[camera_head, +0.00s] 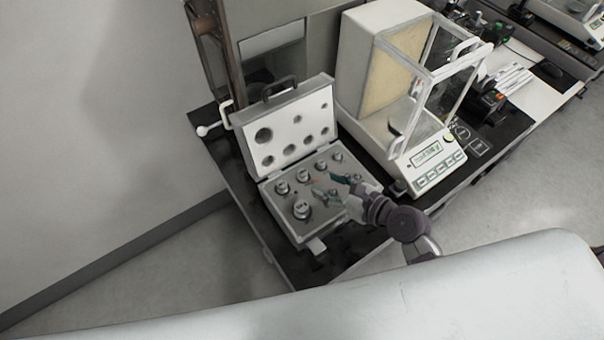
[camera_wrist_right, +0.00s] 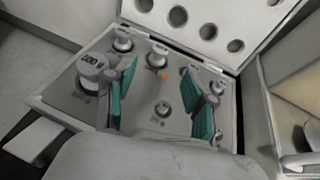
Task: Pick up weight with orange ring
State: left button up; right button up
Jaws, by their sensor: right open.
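A small orange spot (camera_wrist_right: 164,76) shows in the case between my fingers in the right wrist view, and faintly in the head view (camera_head: 315,181). It is too small to tell whether it is a ring on a weight. My right gripper (camera_head: 332,187) is open over the weight case (camera_head: 297,235). Its two teal fingers stand apart in the right wrist view (camera_wrist_right: 162,98), with no weight held. A small silver weight (camera_wrist_right: 162,108) shows in the gap between them. My left gripper is not in view.
A large weight marked 500 g (camera_wrist_right: 94,66) stands left of the fingers; several silver weights stand in rows around. The open lid (camera_head: 293,128) rises behind. A glass-sided balance (camera_head: 430,80) stands close on the right. The black table (camera_head: 245,187) borders the case.

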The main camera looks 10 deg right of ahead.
aim_at(304, 173)
jog(key=shift+x, duration=0.75)
jog(key=shift+w+a+f, duration=0.1)
jog(key=shift+w+a, duration=0.1)
jog(key=shift+w, duration=0.1)
jog(key=shift+w+a+p, duration=0.6)
jog(key=shift+w+a, duration=0.2)
jog(key=shift+w, duration=0.25)
jog(key=shift+x, duration=1.2)
jog(key=shift+w+f, duration=0.15)
jog(key=shift+f, duration=0.2)
jog(key=shift+a, duration=0.1)
jog(key=shift+c, duration=0.4)
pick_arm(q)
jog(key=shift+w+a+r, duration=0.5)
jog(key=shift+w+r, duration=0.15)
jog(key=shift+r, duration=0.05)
pick_arm(e)
grip_shut()
